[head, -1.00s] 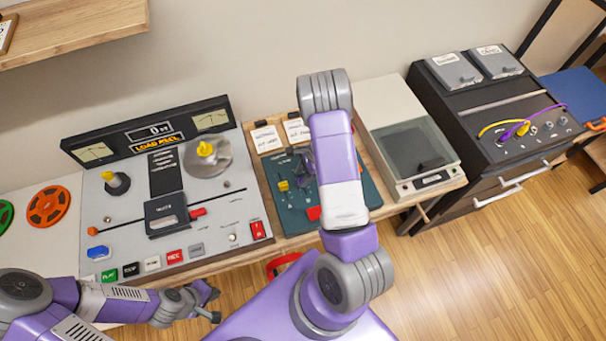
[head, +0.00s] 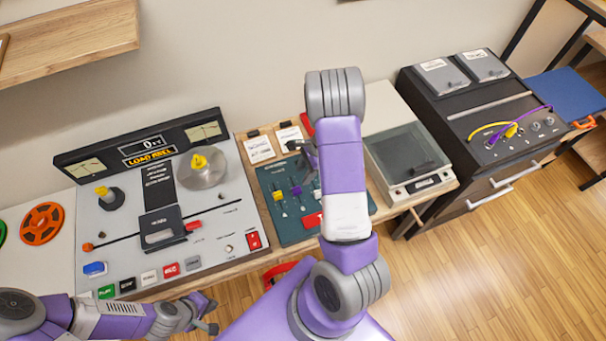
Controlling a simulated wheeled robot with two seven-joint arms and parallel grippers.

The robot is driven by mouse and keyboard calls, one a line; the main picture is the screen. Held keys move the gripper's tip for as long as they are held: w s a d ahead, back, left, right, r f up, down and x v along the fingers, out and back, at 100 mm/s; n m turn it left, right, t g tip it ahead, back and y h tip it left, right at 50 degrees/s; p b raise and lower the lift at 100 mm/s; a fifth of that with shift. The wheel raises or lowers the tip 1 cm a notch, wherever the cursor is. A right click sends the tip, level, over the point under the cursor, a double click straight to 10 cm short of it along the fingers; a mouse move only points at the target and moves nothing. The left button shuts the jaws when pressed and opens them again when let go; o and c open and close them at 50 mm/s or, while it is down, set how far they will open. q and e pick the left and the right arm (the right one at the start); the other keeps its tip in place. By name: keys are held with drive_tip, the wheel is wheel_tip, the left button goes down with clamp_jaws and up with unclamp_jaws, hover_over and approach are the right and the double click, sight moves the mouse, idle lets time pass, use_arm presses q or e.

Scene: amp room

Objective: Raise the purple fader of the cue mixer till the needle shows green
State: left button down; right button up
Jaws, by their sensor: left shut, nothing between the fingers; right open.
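The cue mixer (head: 268,177) is a dark teal panel on the wooden bench, left of the centre of the head view. Its yellow fader (head: 278,196) and purple fader (head: 296,191) stand side by side, and a red block (head: 313,220) sits nearer the front. My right arm covers the mixer's right part, and no needle shows. My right gripper (head: 308,158) is open over the mixer's back part, beyond the purple fader and apart from it in the picture. My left gripper (head: 212,322) is shut and empty in front of the tape deck, low in the view.
The tape deck (head: 220,225), with reels and coloured buttons, stands left of the mixer. White label cards (head: 260,149) are behind the mixer. A grey-lidded box (head: 405,155) stands to its right, then a black cabinet (head: 480,125) with yellow and purple cables.

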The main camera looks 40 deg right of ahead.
sight(297, 188)
drive_tip(key=b+x, duration=0.1)
drive_tip(key=x, duration=0.1)
drive_tip(key=b+x, duration=0.1)
drive_tip(key=x, duration=0.1)
drive_tip(key=b+x, duration=0.1)
drive_tip(key=x, duration=0.2)
drive_tip(key=shift+s+a+f, duration=0.1)
drive_tip(key=shift+s+a, duration=0.1)
drive_tip(key=shift+s, duration=0.2)
clamp_jaws()
